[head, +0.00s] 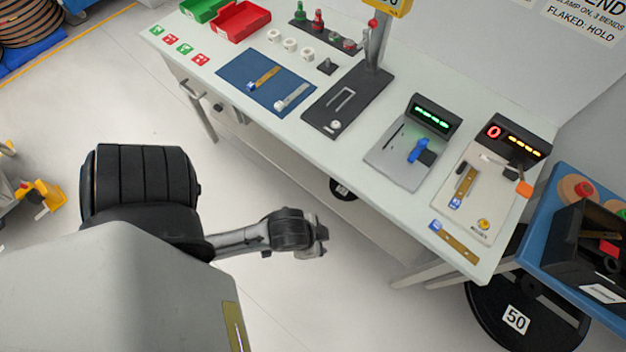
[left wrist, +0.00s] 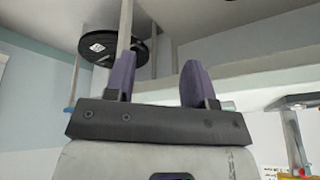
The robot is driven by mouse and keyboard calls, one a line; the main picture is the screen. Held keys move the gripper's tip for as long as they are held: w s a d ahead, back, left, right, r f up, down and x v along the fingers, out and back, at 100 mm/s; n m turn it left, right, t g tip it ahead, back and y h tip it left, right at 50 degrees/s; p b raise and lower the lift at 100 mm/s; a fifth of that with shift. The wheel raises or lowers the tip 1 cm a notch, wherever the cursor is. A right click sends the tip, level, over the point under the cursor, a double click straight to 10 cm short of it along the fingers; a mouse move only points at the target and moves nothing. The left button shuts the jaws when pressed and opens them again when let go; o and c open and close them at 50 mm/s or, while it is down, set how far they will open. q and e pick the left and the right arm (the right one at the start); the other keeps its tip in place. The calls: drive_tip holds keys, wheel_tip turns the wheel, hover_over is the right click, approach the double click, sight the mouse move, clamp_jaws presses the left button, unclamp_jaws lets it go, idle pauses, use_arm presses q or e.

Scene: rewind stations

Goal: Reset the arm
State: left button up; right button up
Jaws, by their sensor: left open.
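My left arm comes in from the left in the head view, and its left gripper (head: 321,236) hangs over the pale floor, in front of the white bench (head: 240,118). In the left wrist view the gripper (left wrist: 157,75) shows two purple fingers set well apart, with nothing between them. The gripper is open and empty. It appears clear of the bench front. My right gripper is in neither view.
The bench carries a blue mat (head: 250,75), a black fixture (head: 330,120), a green-lit device (head: 400,155) and a red-and-amber-lit device (head: 470,185). A blue cart (head: 553,235) and black reel (head: 490,318) stand right.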

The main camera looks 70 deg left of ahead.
use_arm(q)
drive_tip(key=shift+s+f+g, duration=0.1)
drive_tip(key=shift+s+g, duration=0.3)
drive_tip(key=shift+s, duration=0.55)
wheel_tip(320, 180, up, 36)
drive_tip(key=p, duration=3.5)
drive_tip(key=shift+f, duration=0.25)
drive_tip(key=shift+c, duration=0.4)
